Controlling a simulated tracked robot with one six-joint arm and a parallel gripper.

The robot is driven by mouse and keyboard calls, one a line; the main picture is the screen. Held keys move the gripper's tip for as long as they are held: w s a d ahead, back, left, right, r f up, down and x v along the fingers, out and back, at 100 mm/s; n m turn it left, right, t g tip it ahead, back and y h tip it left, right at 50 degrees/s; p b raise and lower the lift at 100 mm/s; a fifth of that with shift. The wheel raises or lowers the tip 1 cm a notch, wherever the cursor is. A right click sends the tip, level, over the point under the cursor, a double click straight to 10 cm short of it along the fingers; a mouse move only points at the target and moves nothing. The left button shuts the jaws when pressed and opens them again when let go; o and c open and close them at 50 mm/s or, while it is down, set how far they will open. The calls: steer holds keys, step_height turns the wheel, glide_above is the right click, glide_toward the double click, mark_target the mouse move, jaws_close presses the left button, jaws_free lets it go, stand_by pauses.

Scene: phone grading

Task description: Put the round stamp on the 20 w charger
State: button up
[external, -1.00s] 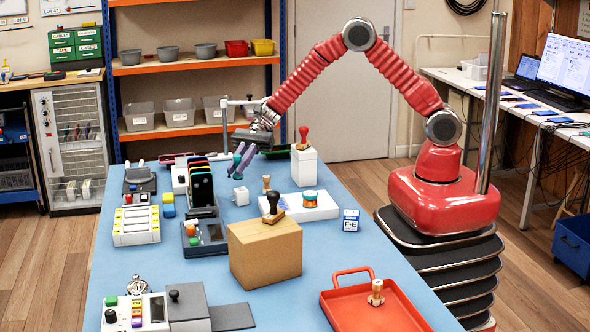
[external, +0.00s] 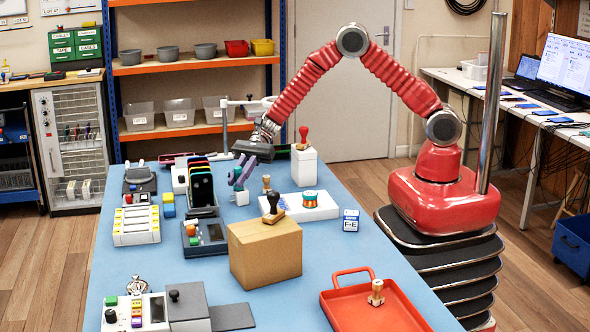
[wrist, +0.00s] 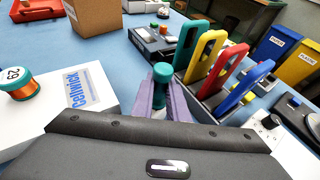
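My gripper (external: 240,176) has purple fingers pointing down over the back middle of the blue table. In the wrist view, the fingers (wrist: 166,103) are closed around a dark green upright handle (wrist: 162,74), which looks like the round stamp; its base is hidden. The charger (external: 241,197), a small white block, stands on the table just under the fingertips in the external view. Whether the stamp touches it cannot be told. The charger's wattage label is not readable, and it is hidden in the wrist view.
A rack of phones (external: 202,185) stands close left of the gripper. A white box (external: 291,214) with a copper wire spool (external: 310,199), and a small wooden stamp (external: 267,184), are close right. A cardboard box (external: 265,252) with a black-handled stamp (external: 272,206) stands in front.

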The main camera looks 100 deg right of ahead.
steer(key=o, duration=0.5)
steer(key=shift+r, duration=0.15)
steer(key=v, duration=0.7)
steer(key=shift+s+d+r, duration=0.1)
steer(key=shift+d+r, duration=0.05)
steer(key=shift+d, duration=0.05)
steer(key=shift+a, duration=0.1)
